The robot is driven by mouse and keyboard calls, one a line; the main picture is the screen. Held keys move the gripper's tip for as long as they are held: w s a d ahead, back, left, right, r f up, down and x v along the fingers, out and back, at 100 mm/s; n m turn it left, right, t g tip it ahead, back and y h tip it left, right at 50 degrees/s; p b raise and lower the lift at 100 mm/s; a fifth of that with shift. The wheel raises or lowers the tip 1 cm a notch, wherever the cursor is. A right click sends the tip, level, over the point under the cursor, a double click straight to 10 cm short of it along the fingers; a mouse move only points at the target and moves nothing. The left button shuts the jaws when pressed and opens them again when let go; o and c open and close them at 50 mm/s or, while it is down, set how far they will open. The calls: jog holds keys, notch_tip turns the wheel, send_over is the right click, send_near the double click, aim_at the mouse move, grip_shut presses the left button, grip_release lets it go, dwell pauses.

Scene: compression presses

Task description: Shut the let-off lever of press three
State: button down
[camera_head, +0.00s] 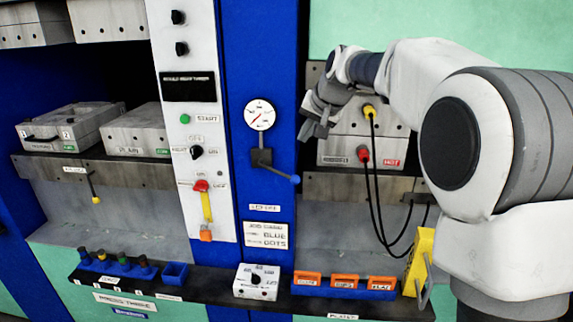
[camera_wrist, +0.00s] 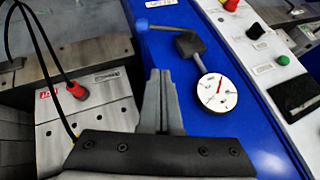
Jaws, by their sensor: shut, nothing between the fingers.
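The let-off lever (camera_head: 277,171) is a dark grey bar on the blue column. It runs from a square block under the round gauge (camera_head: 259,114), down and right to a blue ball end. A label reading LET-OFF (camera_head: 264,208) sits below it. The lever also shows in the wrist view (camera_wrist: 168,28), with its blue ball at the left and its block next to the gauge (camera_wrist: 216,91). My gripper (camera_head: 318,118) is right of the gauge and above the ball. In the wrist view my gripper (camera_wrist: 160,75) is shut and empty, with its fingertips apart from the lever.
A plate reading PRESS THREE (camera_head: 123,301) is at the lower left. A grey heated block (camera_head: 340,152) with red and yellow plugs and black hanging cables is right of the lever. The white control panel (camera_head: 190,80) stands left. A black shelf (camera_head: 200,302) juts out below.

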jog(key=p, duration=0.2)
send_over(279, 172)
jog(key=d, duration=0.4)
jog(key=f, duration=0.7)
jog(key=shift+s, duration=0.25)
jog(key=f, duration=0.1)
jog(key=a+f, duration=0.1)
jog(key=f, duration=0.1)
jog(key=f+p, duration=0.1)
jog(key=shift+s+a+f, duration=0.15)
jog(key=shift+a, duration=0.2)
jog(key=shift+f, duration=0.1)
jog(key=shift+d+f+y+b, duration=0.1)
jog(key=shift+f+y+b, duration=0.15)
jog(key=shift+b, duration=0.9)
